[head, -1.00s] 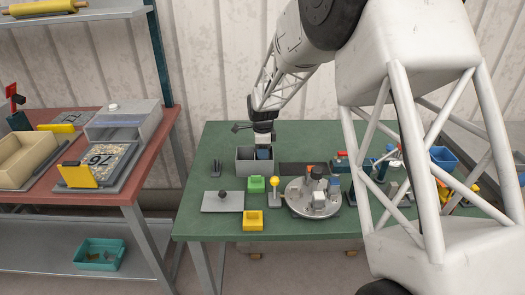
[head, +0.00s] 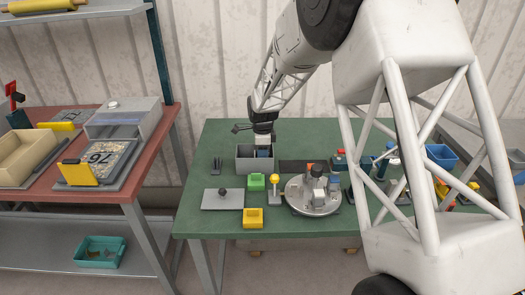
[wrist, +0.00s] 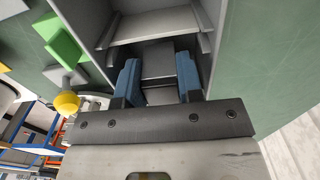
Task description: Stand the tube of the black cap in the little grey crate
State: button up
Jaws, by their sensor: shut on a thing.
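The little grey crate (head: 245,163) stands on the green table, with its open top up. My gripper (head: 264,154) points down into its right part, and the blue fingers are partly hidden by the front wall. In the wrist view the crate (wrist: 101,20) shows its walls and an inner ledge. There the two blue fingers of my gripper (wrist: 158,82) are closed on the sides of a dark grey, square-edged piece (wrist: 158,62), which fits the tube. Its black cap cannot be told apart, and its lower end is hidden, so I cannot tell whether it touches the crate floor.
A green block (head: 257,182), a yellow-knobbed post (head: 274,190) and a yellow bin (head: 253,218) stand in front of the crate. A round turntable (head: 313,207) with parts is at front right. A grey plate (head: 222,200) lies front left. The table's back left is clear.

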jog(key=shift+f, duration=1.25)
dwell(0.5)
jog(key=o, duration=1)
jog(key=shift+c, duration=0.8)
jog(key=shift+r, duration=0.1)
